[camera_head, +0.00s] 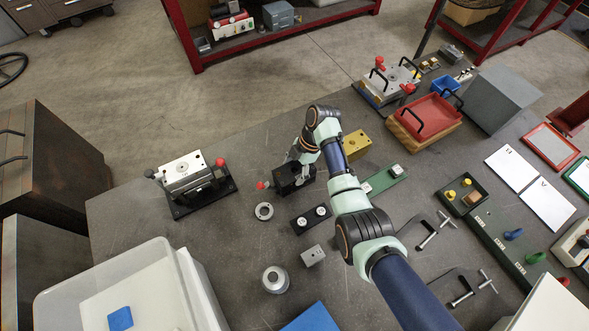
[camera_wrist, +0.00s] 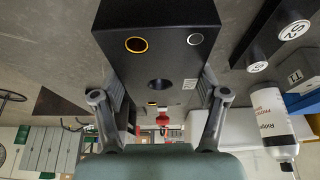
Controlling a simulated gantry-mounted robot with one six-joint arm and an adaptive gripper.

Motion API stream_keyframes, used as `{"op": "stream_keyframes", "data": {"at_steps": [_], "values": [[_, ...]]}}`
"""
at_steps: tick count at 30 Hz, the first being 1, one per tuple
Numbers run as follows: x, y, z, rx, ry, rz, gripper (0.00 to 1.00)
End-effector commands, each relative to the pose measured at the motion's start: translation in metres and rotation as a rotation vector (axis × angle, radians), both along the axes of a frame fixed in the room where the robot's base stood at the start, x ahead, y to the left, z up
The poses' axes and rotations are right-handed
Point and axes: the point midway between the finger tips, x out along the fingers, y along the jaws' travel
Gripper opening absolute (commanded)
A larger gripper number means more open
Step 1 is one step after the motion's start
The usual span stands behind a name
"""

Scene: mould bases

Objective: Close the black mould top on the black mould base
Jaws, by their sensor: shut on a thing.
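My gripper (camera_head: 298,158) reaches down onto a black mould block (camera_head: 291,179) on the table in the head view. In the wrist view my gripper (camera_wrist: 158,110) has a finger on either side of a black block (camera_wrist: 160,62), shut on it. A red knob (camera_head: 262,185) sticks out at the left of the black mould. I cannot tell the mould base apart from the top, nor whether a gap lies between them.
A silver mould on a black base (camera_head: 203,198) stands to the left. A metal ring (camera_head: 264,211), a black plate with two silver discs (camera_head: 311,219) and a small grey block (camera_head: 313,256) lie in front. A brass block (camera_head: 356,144) stands behind my arm, to the right.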

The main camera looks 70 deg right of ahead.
Motion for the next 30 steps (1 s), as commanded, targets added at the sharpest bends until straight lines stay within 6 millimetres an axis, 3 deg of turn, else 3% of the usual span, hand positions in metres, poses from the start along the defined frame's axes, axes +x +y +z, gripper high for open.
{"op": "stream_keyframes", "data": {"at_steps": [7,8,12,23,30], "values": [[0.001,-0.001,0.001,-0.001,-0.002,0.0,0.03],[0.001,-0.001,0.001,-0.001,-0.002,0.0,0.78],[0.0,0.0,0.001,-0.001,-0.001,0.001,1.0],[-0.001,-0.001,0.002,0.001,0.001,-0.001,1.0],[-0.011,-0.014,0.042,-0.002,-0.002,0.0,1.0]]}}
